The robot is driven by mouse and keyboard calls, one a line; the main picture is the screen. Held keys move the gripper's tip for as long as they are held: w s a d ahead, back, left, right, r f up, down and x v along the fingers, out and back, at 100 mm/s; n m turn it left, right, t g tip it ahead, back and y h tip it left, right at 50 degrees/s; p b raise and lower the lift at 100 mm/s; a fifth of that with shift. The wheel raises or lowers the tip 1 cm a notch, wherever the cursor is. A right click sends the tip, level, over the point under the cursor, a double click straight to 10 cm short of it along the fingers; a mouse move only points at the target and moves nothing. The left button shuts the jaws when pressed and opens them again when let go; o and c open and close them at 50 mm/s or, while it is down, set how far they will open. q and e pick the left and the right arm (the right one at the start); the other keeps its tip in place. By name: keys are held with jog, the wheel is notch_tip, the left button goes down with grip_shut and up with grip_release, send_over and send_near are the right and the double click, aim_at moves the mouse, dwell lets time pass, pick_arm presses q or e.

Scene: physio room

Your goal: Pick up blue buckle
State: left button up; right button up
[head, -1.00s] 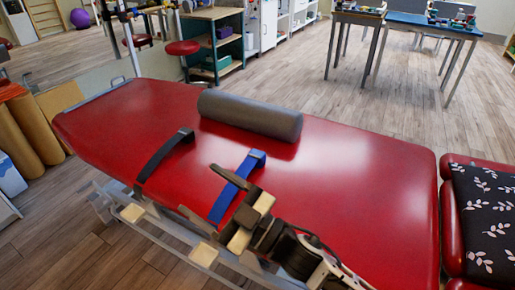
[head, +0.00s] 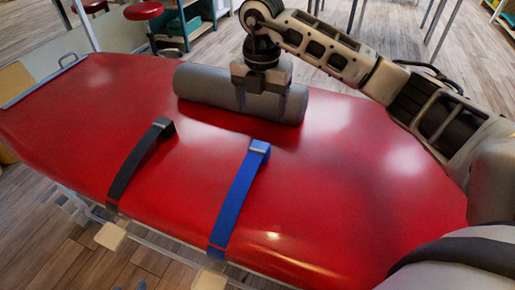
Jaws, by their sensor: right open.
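The blue strap (head: 236,205) lies across the red treatment table, running down over its near edge. Its blue buckle (head: 260,147) is at the strap's upper end on the table top. My right gripper (head: 262,104) is open and empty, with its fingers pointing down. In the picture it overlaps the grey roller, just above the buckle and apart from it. My left gripper is out of view.
The grey roller (head: 205,88) lies along the far side of the red table (head: 340,190). A black strap (head: 138,167) lies left of the blue one. A red stool (head: 143,11) stands behind. The table's right part is bare beneath my arm.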

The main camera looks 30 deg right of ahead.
aim_at(260, 144)
notch_tip(260, 144, down, 13)
jog(key=shift+a+r, duration=0.15)
jog(key=c, duration=1.1)
